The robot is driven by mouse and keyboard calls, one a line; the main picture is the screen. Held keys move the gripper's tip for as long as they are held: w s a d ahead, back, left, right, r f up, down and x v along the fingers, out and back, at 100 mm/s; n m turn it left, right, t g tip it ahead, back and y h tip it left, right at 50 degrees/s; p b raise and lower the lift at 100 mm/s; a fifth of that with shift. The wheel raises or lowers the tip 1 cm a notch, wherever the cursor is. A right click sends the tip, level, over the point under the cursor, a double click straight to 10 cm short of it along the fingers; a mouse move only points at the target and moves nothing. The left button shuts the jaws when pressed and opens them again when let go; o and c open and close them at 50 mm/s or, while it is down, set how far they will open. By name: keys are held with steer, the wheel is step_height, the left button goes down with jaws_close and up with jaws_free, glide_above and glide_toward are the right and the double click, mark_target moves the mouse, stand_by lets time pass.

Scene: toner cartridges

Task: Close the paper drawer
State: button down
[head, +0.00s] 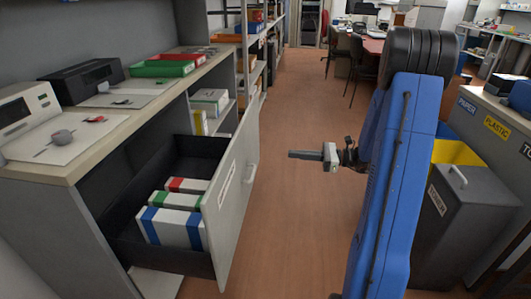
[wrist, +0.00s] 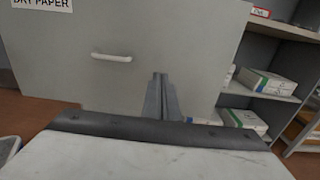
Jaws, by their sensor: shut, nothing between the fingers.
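The paper drawer (head: 124,240) stands pulled out of the grey cabinet at the left in the head view. Several paper packs with blue, red and green bands (head: 172,226) lie in it. Its tall grey front panel (head: 232,205) faces right, with a small handle (head: 251,173). In the wrist view the front panel (wrist: 150,35) fills the upper middle, with the handle (wrist: 112,58) left of my fingers and a partly cut-off "DRY PAPER" label at upper left. My gripper (head: 291,154) is shut and empty, right of the panel and seemingly apart from it; its fingers (wrist: 160,78) point at the panel.
The counter (head: 150,110) above the drawer holds machines and red and green trays (head: 160,66). Shelves with boxes (wrist: 265,82) stand beyond the drawer. Grey bins (head: 470,215) stand at the right. The wooden floor (head: 300,100) between is clear.

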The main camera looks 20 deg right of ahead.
mark_target(251, 151)
steer(key=x, duration=1.4)
steer(key=x, duration=3)
steer(key=shift+w+a, duration=0.2)
steer(key=shift+a, duration=0.1)
steer(key=shift+w+r, duration=0.1)
steer(key=shift+r, duration=0.15)
